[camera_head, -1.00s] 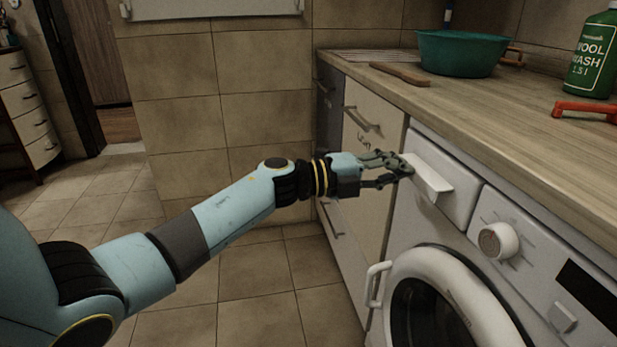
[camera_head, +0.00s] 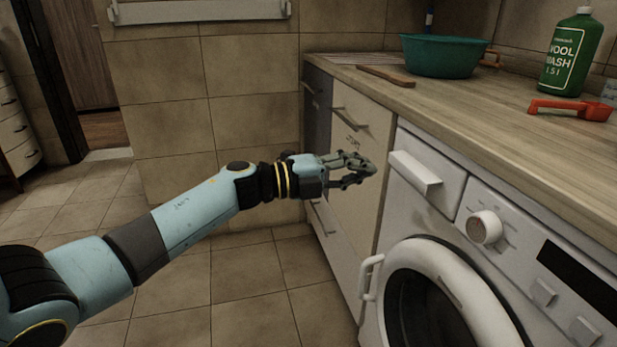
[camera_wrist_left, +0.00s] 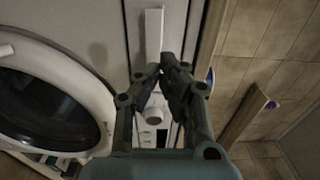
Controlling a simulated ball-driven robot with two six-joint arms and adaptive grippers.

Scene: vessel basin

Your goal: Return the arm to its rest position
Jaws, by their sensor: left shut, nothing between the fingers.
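My left gripper (camera_head: 366,172) is shut and empty, at the end of the pale blue left arm reaching in from the left. It hangs in the air in front of the cabinet, just left of the washing machine's drawer handle (camera_head: 414,173) and apart from it. In the left wrist view the two dark fingers (camera_wrist_left: 167,72) come together at their tips with nothing between them. The white drawer handle (camera_wrist_left: 153,34) shows beyond them there, and the round knob (camera_wrist_left: 154,117) is partly hidden by the fingers. My right gripper is not in view.
The washing machine (camera_head: 395,228) stands at the right, its round door (camera_head: 463,277) with a handle (camera_head: 369,279) below the gripper. The wooden counter (camera_head: 470,110) holds a green basin (camera_head: 445,57), a green bottle (camera_head: 569,60) and a red tool (camera_head: 570,108). Tiled floor (camera_head: 240,290) is clear.

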